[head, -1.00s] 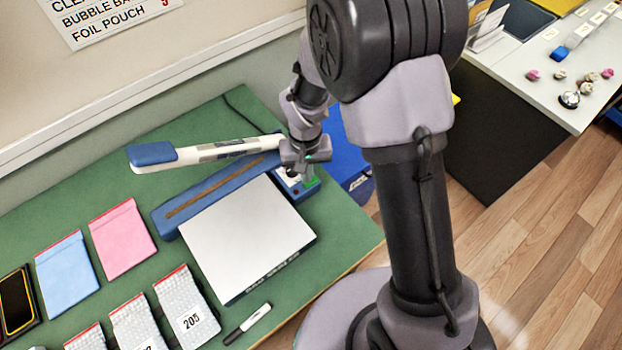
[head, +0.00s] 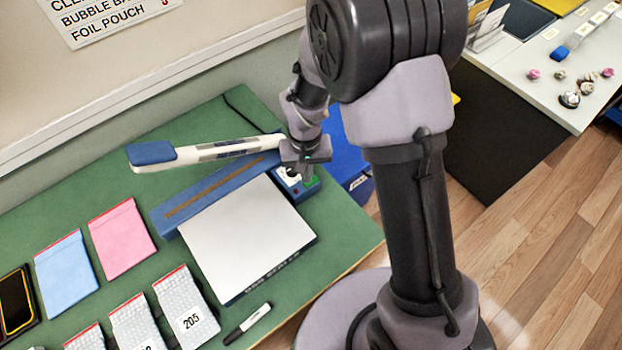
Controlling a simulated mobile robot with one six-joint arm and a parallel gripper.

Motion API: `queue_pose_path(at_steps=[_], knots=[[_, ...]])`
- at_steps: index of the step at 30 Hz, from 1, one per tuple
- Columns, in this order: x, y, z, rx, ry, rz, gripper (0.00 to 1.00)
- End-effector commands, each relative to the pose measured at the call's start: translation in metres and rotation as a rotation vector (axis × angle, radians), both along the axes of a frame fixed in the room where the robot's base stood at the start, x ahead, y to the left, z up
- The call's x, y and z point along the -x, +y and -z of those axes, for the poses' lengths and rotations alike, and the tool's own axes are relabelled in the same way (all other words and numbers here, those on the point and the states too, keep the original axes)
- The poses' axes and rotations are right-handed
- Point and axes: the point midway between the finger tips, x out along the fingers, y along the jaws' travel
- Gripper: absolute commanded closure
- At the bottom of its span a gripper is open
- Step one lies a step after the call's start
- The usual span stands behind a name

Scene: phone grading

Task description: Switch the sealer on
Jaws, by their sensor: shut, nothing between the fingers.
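The sealer (head: 225,190) stands on the green table, a long blue base with a brown sealing strip. Its white arm with a blue end pad (head: 152,153) is raised. My gripper (head: 306,176) is shut and empty, pointing down right over this panel. Part of the panel is hidden behind my gripper.
A white board (head: 247,238) lies in front of the sealer. A pink pouch (head: 122,238), a blue pouch (head: 66,274), several grey bubble pouches and a marker (head: 247,323) lie on the green table (head: 180,115). A blue bin (head: 345,150) stands right behind my gripper.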

Motion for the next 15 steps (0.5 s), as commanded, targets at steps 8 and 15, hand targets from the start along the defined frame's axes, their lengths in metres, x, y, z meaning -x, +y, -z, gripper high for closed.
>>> queue_pose_path(at_steps=[8,15], knots=[[0.0000,0.0000,0.0049,0.000,0.000,0.000,1.00],[0.0000,0.0000,0.0085,0.000,0.000,0.000,1.00]])
